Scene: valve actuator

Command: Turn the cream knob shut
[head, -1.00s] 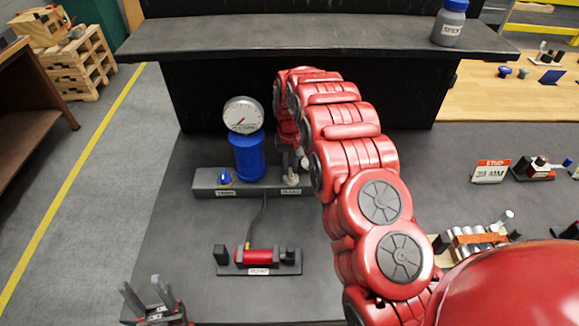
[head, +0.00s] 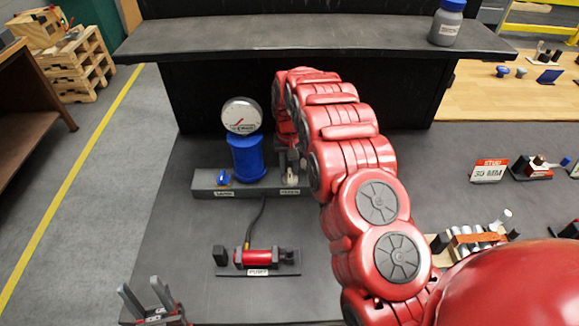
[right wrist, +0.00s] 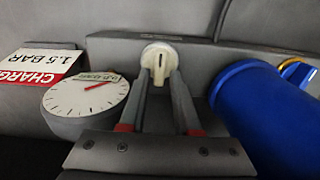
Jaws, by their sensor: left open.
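The cream knob (right wrist: 160,58) is round with a raised grip and sits on a grey block in the right wrist view. In the head view the cream knob (head: 292,177) is at the block's right end, partly behind my right arm. My right gripper (right wrist: 163,78) has its fingers apart, with the tips at the knob's lower edge, one on each side of its grip. Contact cannot be made out. In the head view the right gripper is mostly hidden by its arm. My left gripper (head: 145,295) is open and empty at the lower left.
A gauge (head: 241,116) stands above a blue cylinder (head: 247,160). A blue knob (head: 224,178) is at the block's left end. A red pump (head: 262,257) lies in front, with a hose. A charge card (right wrist: 40,68) shows beside the gauge. A shelf (head: 300,37) overhangs behind.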

